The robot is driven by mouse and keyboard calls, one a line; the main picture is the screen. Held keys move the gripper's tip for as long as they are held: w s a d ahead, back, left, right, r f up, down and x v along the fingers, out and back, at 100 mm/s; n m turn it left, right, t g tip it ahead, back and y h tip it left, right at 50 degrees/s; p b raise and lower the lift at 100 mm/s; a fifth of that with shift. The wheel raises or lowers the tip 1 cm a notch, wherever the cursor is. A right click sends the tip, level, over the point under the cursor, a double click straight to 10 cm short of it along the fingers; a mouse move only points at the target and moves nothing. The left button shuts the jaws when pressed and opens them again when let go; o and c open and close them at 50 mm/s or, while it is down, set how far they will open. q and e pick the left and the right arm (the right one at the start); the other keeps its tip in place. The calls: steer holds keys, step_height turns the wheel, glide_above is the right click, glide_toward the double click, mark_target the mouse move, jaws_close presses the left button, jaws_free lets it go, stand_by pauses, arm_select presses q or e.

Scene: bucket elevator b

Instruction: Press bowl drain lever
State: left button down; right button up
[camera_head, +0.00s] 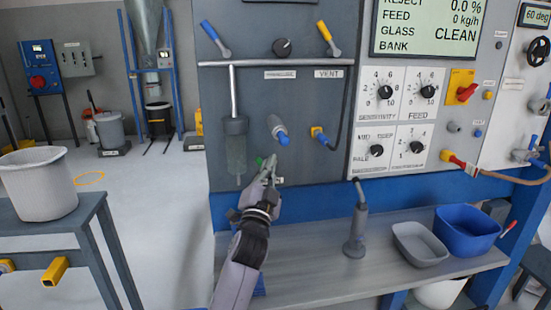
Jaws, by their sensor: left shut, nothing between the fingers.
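A dark panel (300,110) fills the middle of the view. A clear bowl-like cylinder (235,145) hangs on it below a metal pipe. A small green-tipped part (260,160) shows beside the bowl's lower right, mostly behind my gripper; I take it for the drain lever. My left gripper (269,166) is shut and empty, its fingertips up against this spot. I cannot tell whether it touches the lever. A label below is partly hidden by the gripper. My right gripper is not in view.
A blue-tipped lever (279,131) sits just above right of the gripper, and a yellow-and-blue fitting (321,136) further right. Below is a grey shelf (310,283) with a grey upright tool (356,225), a grey tray (420,243) and a blue bin (466,230).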

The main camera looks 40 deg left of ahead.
arm_select(q)
steer(key=v, duration=0.3)
steer(key=shift+s+f, duration=0.15)
steer(key=shift+s, duration=0.3)
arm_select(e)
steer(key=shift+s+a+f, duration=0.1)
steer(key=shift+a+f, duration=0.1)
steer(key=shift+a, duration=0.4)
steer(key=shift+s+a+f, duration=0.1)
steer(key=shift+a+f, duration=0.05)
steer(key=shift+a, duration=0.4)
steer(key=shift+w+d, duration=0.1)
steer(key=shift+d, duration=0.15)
